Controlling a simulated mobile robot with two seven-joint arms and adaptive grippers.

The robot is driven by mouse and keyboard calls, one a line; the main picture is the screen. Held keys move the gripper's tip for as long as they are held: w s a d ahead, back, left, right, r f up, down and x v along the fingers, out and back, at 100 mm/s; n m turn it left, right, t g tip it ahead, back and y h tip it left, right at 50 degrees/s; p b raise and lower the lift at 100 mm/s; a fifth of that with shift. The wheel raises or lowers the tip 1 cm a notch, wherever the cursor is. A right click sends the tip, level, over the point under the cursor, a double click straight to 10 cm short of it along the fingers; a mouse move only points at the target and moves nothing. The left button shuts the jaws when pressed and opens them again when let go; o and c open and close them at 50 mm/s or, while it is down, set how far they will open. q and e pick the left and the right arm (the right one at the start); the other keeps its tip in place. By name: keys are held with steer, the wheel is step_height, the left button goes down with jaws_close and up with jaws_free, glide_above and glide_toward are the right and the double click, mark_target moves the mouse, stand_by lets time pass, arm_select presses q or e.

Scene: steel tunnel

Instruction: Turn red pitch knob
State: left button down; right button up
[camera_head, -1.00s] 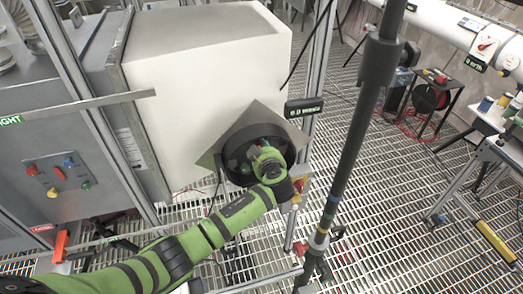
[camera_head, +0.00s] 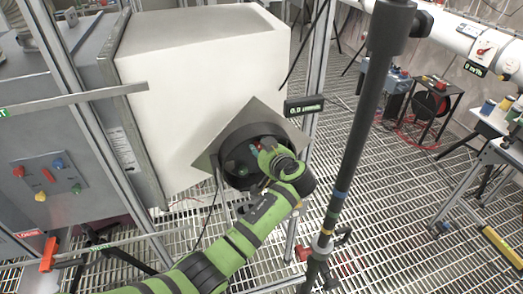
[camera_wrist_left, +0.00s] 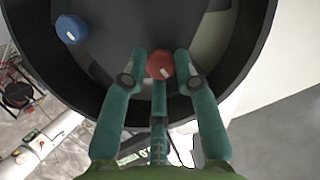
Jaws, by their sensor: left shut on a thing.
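The red pitch knob (camera_wrist_left: 160,65) is a small round knob with a pale mark, inside a round black housing (camera_wrist_left: 262,45) in the left wrist view. A blue knob (camera_wrist_left: 71,29) sits in the same housing, apart from the fingers. My right gripper is not in view.
The housing is on a grey diamond-shaped plate (camera_head: 252,105) on a large white box (camera_head: 200,60). A small dark display (camera_head: 304,106) is beside it. A dark pole (camera_head: 352,150) stands to the right. A panel with several coloured knobs (camera_head: 48,176) is at left.

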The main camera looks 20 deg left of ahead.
arm_select(q)
steer(key=shift+s+f, duration=0.2)
steer(key=shift+f, duration=0.25)
steer(key=c, duration=1)
jaws_free()
steer(key=shift+r, duration=0.3)
